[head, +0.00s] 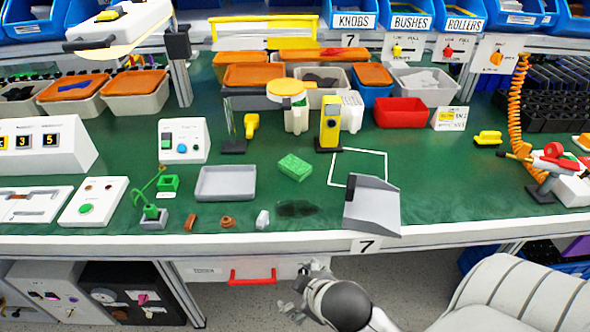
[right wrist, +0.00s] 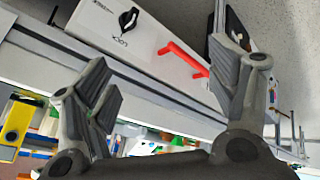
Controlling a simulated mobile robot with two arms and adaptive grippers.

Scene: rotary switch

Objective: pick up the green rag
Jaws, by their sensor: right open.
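A bright green, flat, block-like piece (head: 294,167) lies on the green bench top, right of the grey tray; it looks like the folded green rag, though its material is hard to tell. A dark, flat patch (head: 296,208) lies just in front of it, and I cannot tell whether it is a stain or a cloth. My right gripper (head: 305,288) is in front of the bench, below its front edge and well apart from the green piece. In the right wrist view its two fingers (right wrist: 168,85) are spread and empty. My left gripper is not in view.
A grey tray (head: 226,183), a grey dustpan (head: 372,205) and a yellow upright device (head: 329,122) surround the green piece. Small brown and white parts lie near the front edge. Below the bench is a drawer with a red handle (head: 252,276), also in the wrist view (right wrist: 183,58).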

